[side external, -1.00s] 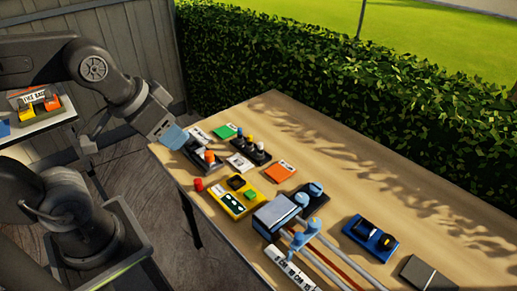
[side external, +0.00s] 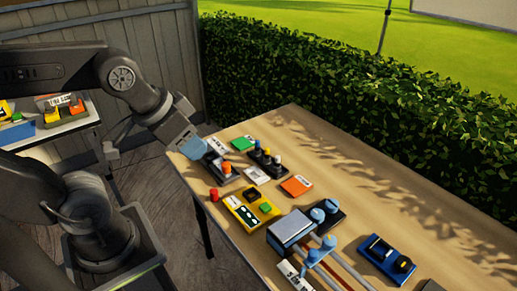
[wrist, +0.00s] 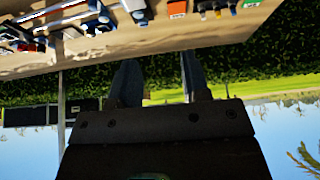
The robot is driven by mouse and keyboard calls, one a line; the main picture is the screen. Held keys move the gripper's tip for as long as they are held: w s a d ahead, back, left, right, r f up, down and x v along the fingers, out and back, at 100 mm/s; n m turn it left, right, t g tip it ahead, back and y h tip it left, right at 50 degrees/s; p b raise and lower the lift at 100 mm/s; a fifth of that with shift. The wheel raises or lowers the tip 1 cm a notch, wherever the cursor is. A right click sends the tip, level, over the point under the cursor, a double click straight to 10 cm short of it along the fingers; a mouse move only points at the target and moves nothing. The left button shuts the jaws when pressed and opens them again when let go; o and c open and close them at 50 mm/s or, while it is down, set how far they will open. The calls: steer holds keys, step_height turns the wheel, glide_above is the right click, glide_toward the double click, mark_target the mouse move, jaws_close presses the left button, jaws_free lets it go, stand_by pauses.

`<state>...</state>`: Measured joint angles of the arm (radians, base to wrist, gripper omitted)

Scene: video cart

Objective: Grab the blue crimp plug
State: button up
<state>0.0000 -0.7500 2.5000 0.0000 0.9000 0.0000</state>
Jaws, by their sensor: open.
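I cannot tell for sure which piece is the blue crimp plug. Several rounded light-blue pieces (side external: 316,256) sit around a grey-blue block (side external: 290,229) with rails on the table, in the side view.
The wooden table (side external: 400,190) also holds a yellow panel (side external: 241,214), a red button (side external: 213,194), an orange card (side external: 296,186), a green card (side external: 242,143) and a blue tray (side external: 379,256). A hedge (side external: 300,80) runs behind. The table's far right strip is clear.

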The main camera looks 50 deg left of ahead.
stand_by(0.4)
steer(key=shift+o, duration=0.9)
